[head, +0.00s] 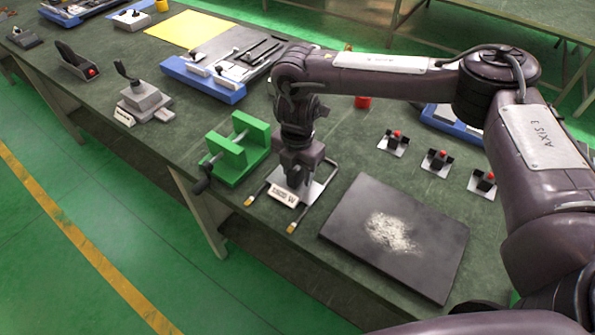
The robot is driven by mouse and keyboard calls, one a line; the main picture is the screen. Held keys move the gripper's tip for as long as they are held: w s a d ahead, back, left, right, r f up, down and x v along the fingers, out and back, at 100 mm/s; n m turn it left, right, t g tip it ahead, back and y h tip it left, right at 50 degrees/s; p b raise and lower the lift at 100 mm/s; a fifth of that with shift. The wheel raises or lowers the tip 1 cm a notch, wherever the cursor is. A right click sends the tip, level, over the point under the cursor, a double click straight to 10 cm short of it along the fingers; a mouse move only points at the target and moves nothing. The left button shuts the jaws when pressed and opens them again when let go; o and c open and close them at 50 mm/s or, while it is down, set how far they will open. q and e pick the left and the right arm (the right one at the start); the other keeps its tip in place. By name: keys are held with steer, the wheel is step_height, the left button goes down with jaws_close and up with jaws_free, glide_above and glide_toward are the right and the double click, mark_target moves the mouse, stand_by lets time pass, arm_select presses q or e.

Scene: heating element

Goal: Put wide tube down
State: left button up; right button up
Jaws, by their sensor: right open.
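A wide U-shaped metal tube (316,199) with yellow tips lies on or just above the green table, beside the green vise. Its two tips point toward the table's front edge. My right gripper (294,187) points down over the area between the tube's two legs and is open. Its fingertips are dark and partly hidden, and I cannot tell whether they touch the tube. A small light plate with a label (284,196) sits under the gripper. My left gripper is not in view.
A green vise (236,150) stands just left of the tube. A dark slab (397,236) with pale powder lies to the right. Several small black fixtures with red knobs (437,160) stand behind it. A blue tool tray (202,80) is farther back left.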

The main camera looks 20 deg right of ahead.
step_height(320, 180, up, 12)
steer(key=shift+f, duration=0.2)
stand_by(0.5)
